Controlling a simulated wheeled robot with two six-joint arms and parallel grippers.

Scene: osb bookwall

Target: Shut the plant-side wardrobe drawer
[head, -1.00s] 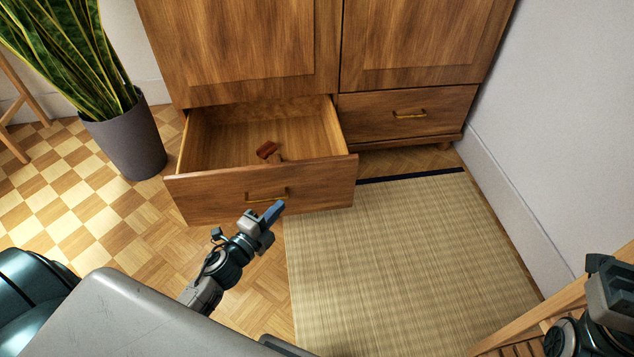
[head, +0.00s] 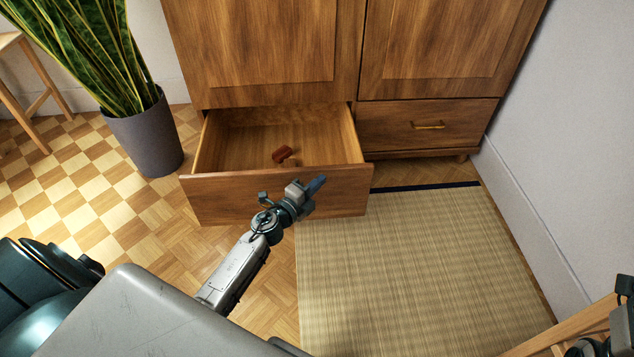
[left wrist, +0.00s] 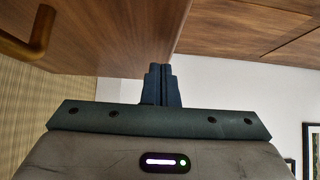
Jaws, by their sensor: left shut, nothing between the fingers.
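The plant-side drawer (head: 225,200) of the wooden wardrobe (head: 250,45) stands open, pulled out at the lower left. A small reddish-brown object (head: 283,154) lies inside it. My left gripper (head: 316,186) is shut and empty, with its blue fingertips in front of the drawer face in the head view and covering the handle there. In the left wrist view, the shut fingers (left wrist: 161,85) overlap the edge of a wooden panel (left wrist: 115,45), with a brass handle (left wrist: 38,35) at left. Contact cannot be told. My right gripper (head: 625,290) is partly cut off at the lower right; its jaws are unclear.
A potted snake plant (head: 145,135) stands left of the drawer, with a wooden stool (head: 35,100) behind it. The other drawer (head: 400,130) is shut. A straw mat (head: 400,260) covers the floor at right, beside a white wall (head: 570,150). Light wooden furniture (head: 565,330) is at lower right.

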